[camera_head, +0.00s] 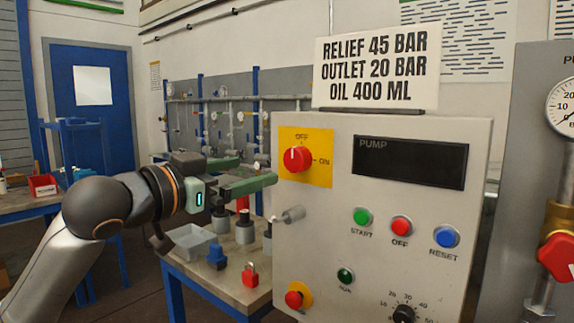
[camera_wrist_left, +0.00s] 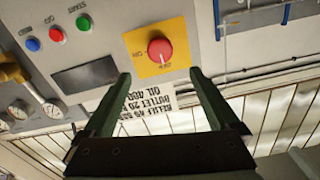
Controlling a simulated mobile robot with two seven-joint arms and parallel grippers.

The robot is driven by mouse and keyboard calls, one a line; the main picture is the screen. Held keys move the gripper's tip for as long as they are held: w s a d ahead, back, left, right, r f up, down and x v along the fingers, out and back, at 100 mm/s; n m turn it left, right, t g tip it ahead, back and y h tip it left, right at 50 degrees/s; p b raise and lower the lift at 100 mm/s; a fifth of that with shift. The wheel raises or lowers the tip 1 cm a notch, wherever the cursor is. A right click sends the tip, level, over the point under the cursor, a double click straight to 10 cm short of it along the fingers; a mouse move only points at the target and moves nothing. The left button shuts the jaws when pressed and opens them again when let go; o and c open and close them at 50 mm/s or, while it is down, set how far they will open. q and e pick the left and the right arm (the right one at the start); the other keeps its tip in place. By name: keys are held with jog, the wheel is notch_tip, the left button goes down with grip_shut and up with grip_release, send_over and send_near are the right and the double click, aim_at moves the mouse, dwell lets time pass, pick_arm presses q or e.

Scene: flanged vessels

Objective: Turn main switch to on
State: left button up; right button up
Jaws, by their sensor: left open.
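The main switch is a red rotary knob (camera_head: 296,160) on a yellow plate (camera_head: 320,173) at the upper left of a grey control panel (camera_head: 345,215). Its white mark points up at OFF; ON is printed to its right. My left gripper (camera_head: 258,170) is open and empty, its green fingers just left of the knob and apart from it. In the left wrist view the knob (camera_wrist_left: 160,50) appears upside down, beyond and between the two open fingertips (camera_wrist_left: 160,75). My right gripper is not in view.
The panel also carries a dark PUMP display (camera_head: 410,162), green START (camera_head: 362,216), red OFF (camera_head: 401,226) and blue RESET (camera_head: 446,236) buttons. A sign (camera_head: 375,68) stands on top. A workbench with a grey tray (camera_head: 189,242) and a red padlock (camera_head: 250,275) lies below my arm.

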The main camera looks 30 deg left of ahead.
aim_at(292, 161)
pick_arm(q)
jog(key=w+p, duration=0.1)
jog(key=w, duration=0.2)
jog(key=w+p, duration=0.1)
jog(key=w, duration=0.3)
jog(key=w+d+p, duration=0.1)
jog(key=w, duration=0.3)
jog(key=shift+p, duration=0.3)
jog(key=c, duration=1.4)
